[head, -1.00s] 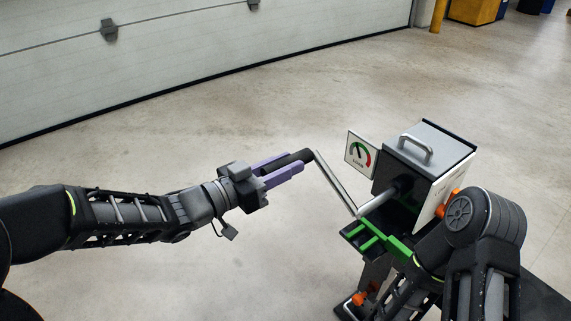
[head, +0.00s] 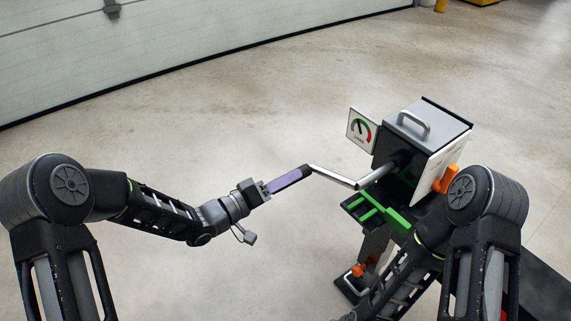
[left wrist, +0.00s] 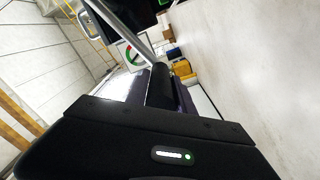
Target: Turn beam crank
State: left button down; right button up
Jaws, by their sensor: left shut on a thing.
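The crank sits on a grey box-shaped machine (head: 430,128). Its silver crank arm (head: 332,177) slopes gently down from the handle to the shaft (head: 375,173), which enters the machine's near-left side. My left gripper (head: 290,180) has purple fingers and is shut on the crank's black handle (head: 306,171), which is mostly hidden by the fingers. In the left wrist view the dark handle (left wrist: 160,85) lies between the fingers, with the silver crank arm (left wrist: 130,28) beyond. My right arm comes in at the lower right; its gripper is out of view.
A gauge plate (head: 361,130) with a coloured scale stands beside the machine. Green bars (head: 385,215) lie below the shaft. An orange part (head: 446,180) is on the right side, close to my right elbow. The floor left of the machine is clear up to the white wall (head: 220,50).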

pick_arm(q)
jog(key=s+d+f+n+b, duration=0.2)
jog(key=s+d+f+n, duration=0.6)
jog(key=s+f+n, duration=0.2)
jog(key=shift+s+d+f+n, duration=0.15)
jog(key=shift+s+d+n, duration=0.25)
jog(key=shift+s+n, duration=1.1)
jog(key=shift+w+n, duration=0.4)
jog(key=shift+w, duration=0.05)
jog(key=c, duration=1.1)
grip_release()
jog(key=shift+a, duration=0.15)
jog(key=v, duration=0.7)
jog(key=shift+s+a+p, duration=0.2)
jog(key=shift+s+p, duration=0.05)
jog(key=shift+p, duration=0.1)
